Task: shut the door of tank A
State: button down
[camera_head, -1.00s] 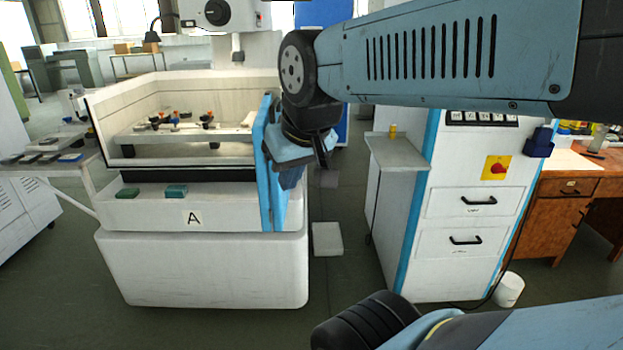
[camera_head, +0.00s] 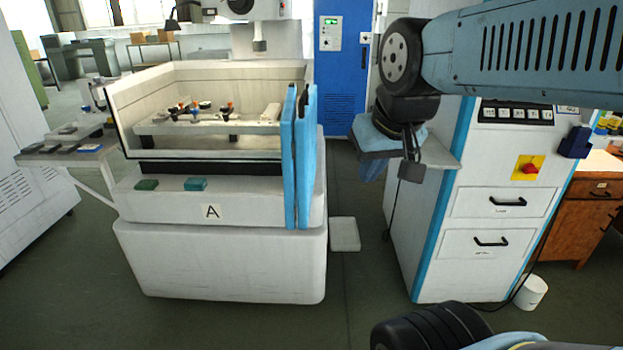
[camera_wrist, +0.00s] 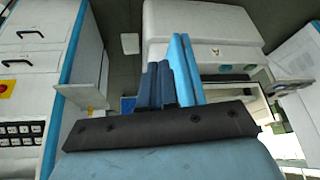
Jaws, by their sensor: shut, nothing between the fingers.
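Tank A (camera_head: 217,244) is a white machine tank with its front open, and an "A" label on its lower front. Its light blue door (camera_head: 306,160) stands open at the tank's right front corner, almost edge-on to me. My gripper (camera_head: 374,166) is to the right of the door, with a gap between them in the head view. My own wrist partly hides its fingers there. In the wrist view, the shut dark blue fingers (camera_wrist: 160,85) appear beside the light blue door (camera_wrist: 187,72). Whether they touch it is unclear.
A white cabinet with drawers (camera_head: 490,222) stands to the right, its side shelf (camera_head: 440,158) close to my gripper. A small white block (camera_head: 344,234) lies on the floor between tank and cabinet. Fixtures (camera_head: 205,108) sit inside the tank; green and teal blocks lie on its front ledge.

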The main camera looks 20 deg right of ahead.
jog(key=w+d+f+m+g+y, duration=0.1)
jog(key=w+f+m+g+y, duration=0.5)
jog(key=w+f+m+y, duration=0.6)
jog(key=w+d+f+m+t+y, duration=0.5)
jog(key=w+d+f+m+t, duration=0.2)
jog(key=w+d+m, duration=0.45)
jog(key=w+a+n, duration=0.1)
jog(key=w+a, duration=0.4)
jog(key=a, duration=0.6)
jog(key=shift+w+a+f, duration=0.2)
jog(key=shift+w+f, duration=0.05)
jog(key=shift+w, duration=0.15)
jog(key=shift+w+a+n, duration=0.1)
jog(key=shift+n, duration=0.15)
